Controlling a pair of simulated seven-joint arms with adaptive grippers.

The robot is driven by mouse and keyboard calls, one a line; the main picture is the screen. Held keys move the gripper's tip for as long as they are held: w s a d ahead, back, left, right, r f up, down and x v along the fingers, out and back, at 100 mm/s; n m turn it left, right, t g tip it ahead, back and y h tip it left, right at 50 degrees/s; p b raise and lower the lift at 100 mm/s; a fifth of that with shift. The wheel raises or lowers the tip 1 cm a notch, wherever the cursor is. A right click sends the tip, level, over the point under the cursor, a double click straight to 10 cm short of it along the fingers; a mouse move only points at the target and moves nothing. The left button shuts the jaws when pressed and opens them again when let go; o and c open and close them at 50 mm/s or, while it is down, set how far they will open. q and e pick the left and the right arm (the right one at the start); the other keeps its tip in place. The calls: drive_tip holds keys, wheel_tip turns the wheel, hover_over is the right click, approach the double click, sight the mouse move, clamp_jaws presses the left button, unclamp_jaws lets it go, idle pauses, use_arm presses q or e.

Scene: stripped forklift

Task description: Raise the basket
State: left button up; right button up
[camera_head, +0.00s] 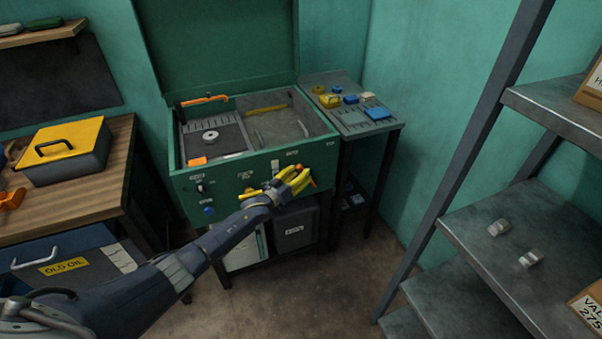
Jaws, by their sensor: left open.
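A green washer cabinet (250,180) stands against the back wall with its lid (215,45) up. In the left part of its tub sits a dark slotted tray (186,132), which looks like the basket. A grey ring-shaped part (210,137) lies on it. An orange bar (203,100) is at its back and an orange block (197,161) at its front. My left gripper (297,180), with yellow fingers, is open at the right of the cabinet's front panel, beside a small orange control. The fingers partly hide the control, and I cannot tell whether they touch it. My right gripper is not in view.
A side table (352,124) with blue and yellow pieces stands right of the cabinet. A wooden bench (110,170) with a yellow-lidded toolbox (66,150) is at left. Metal shelves (500,245) fill the right. Floor is free between the cabinet and the shelves.

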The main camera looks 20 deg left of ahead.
use_arm(q)
drive_tip(key=shift+w+d, duration=0.25)
drive_tip(key=shift+w, duration=0.25)
drive_tip(key=shift+o, duration=0.2)
drive_tip(key=c, duration=0.8)
drive_tip(key=shift+a, duration=0.1)
clamp_jaws()
